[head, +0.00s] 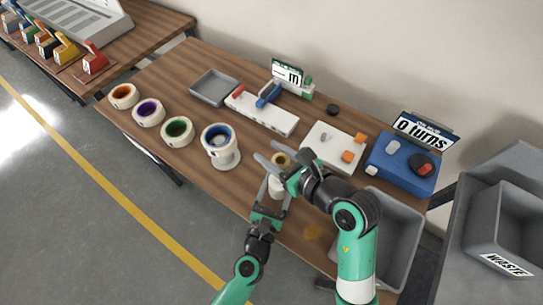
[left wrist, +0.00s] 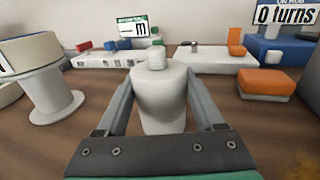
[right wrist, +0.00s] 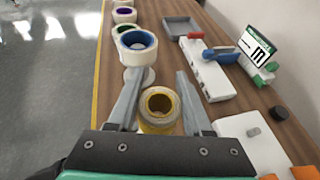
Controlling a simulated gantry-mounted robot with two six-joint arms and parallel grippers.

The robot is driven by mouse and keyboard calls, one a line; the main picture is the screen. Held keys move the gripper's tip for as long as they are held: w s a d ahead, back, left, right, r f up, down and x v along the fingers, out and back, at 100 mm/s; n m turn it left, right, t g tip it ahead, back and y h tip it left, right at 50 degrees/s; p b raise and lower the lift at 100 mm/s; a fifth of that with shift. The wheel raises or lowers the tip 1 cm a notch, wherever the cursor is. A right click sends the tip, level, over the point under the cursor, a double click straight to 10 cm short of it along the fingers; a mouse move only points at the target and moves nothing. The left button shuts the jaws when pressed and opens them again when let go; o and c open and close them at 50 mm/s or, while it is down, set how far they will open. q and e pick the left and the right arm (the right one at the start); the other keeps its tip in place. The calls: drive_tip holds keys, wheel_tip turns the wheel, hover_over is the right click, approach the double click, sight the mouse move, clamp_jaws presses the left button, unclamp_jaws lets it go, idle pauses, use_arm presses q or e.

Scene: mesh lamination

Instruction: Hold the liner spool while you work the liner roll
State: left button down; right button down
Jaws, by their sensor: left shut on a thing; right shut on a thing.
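The white liner spool (left wrist: 162,98) stands upright with a small pale knob on top. My left gripper (head: 277,184) is shut on it; in the left wrist view its fingers press on both sides. The liner roll (right wrist: 158,108), a ring with a yellow rim and hollow brown core, shows from above in the right wrist view, between the fingers of my right gripper (right wrist: 158,80). In the head view the roll (head: 281,159) is partly hidden by the right gripper, which is shut on it. The exact contact of the right fingertips is hard to see.
A blue-cored roll on a white stand (head: 222,150) is just left. Green (head: 178,130), purple (head: 148,112) and orange (head: 122,96) rolls line the table edge. A white board (head: 335,146), a blue box (head: 400,166) with a "0 turns" sign (head: 424,133), and a grey bin (head: 398,222) lie to the right.

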use_arm(q)
unclamp_jaws()
drive_tip(key=v, duration=1.2)
